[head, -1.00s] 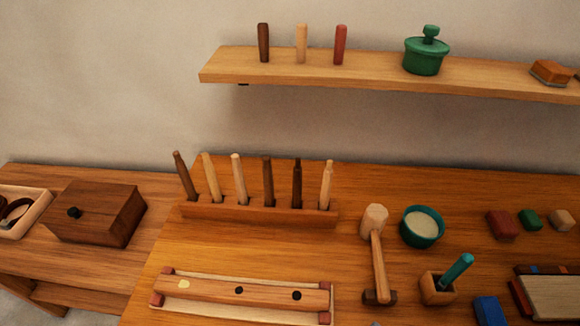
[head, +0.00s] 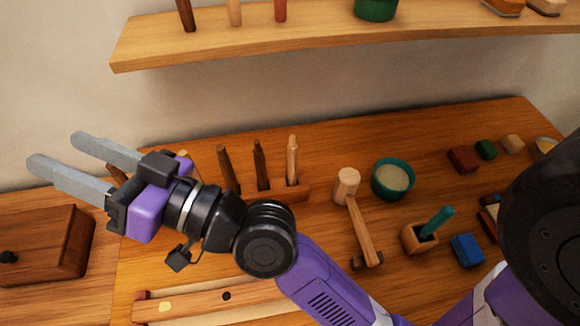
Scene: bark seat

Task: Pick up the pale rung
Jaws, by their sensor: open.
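Pale rungs show in more than one place. One pale rung (head: 234,12) stands on the wall shelf between a dark rung (head: 186,14) and a reddish rung (head: 280,10), its top cut off by the frame. Another light rung (head: 292,160) stands upright at the right end of the rack (head: 300,193), beside dark rungs. The rack's left part, with its other pale rungs, is mostly hidden behind my arm. My gripper (head: 54,150) is open and empty. Its fingers point left, below the shelf's left end and left of the rack, clear of every rung.
A wooden box (head: 45,245) sits below my fingers on the left bench. The long drilled bar (head: 200,302) lies in front. The shelf (head: 150,45) overhangs the bench.

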